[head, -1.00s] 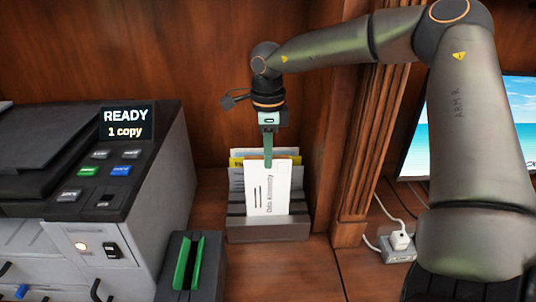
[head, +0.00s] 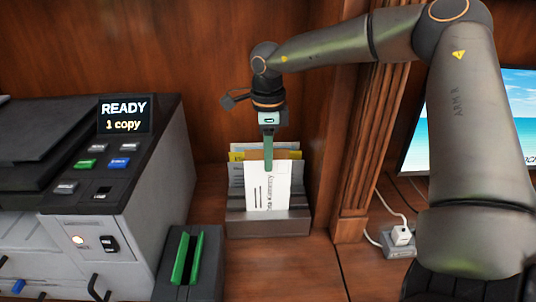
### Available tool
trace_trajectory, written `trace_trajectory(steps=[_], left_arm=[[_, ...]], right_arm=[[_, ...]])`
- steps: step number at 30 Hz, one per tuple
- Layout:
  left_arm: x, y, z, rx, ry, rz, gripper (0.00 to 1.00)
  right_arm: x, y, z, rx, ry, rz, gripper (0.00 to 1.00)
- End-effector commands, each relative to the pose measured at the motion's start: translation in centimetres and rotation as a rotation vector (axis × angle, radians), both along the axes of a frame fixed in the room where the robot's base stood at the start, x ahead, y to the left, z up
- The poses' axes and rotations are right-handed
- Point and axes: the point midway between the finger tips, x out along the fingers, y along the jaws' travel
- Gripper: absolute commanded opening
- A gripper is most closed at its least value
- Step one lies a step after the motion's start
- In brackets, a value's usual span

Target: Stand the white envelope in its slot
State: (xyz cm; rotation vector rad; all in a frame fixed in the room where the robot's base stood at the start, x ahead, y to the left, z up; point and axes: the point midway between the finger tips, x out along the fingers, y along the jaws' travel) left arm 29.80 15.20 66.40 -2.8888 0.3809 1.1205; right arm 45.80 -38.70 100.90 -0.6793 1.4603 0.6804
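The white envelope (head: 280,192), with handwriting and dark lines on its face, stands nearly upright in the grey-sided letter rack (head: 268,228). Its lower edge is at the rack's front part; whether it rests on the slot floor is hidden. My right gripper (head: 268,165) points down from above and appears shut on the envelope's top edge, its fingers seen edge-on. Behind it in the rack stand a brown envelope (head: 283,154), a yellow-edged piece (head: 236,156) and a pale printed sheet (head: 236,177). My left gripper is out of view.
A grey printer (head: 155,190) with a READY display stands left. A dark holder with two green strips (head: 180,258) is before it. A wood pillar (head: 365,150) rises right of the rack, with a white plug (head: 400,236) and a monitor (head: 505,120) beyond.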

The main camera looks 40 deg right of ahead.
Motion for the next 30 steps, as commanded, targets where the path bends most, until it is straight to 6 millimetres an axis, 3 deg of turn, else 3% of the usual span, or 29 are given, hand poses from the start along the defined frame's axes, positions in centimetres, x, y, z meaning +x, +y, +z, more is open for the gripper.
trace_trajectory(steps=[11,24,30], left_arm=[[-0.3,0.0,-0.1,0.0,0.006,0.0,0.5],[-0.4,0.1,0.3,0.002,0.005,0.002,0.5],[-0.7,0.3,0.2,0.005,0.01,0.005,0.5]], right_arm=[[0.1,0.0,1.0,-0.001,-0.003,0.0,0.37],[0.1,0.0,9.9,-0.002,-0.004,-0.001,0.37],[0.0,0.0,12.1,0.0,-0.001,0.0,0.37]])
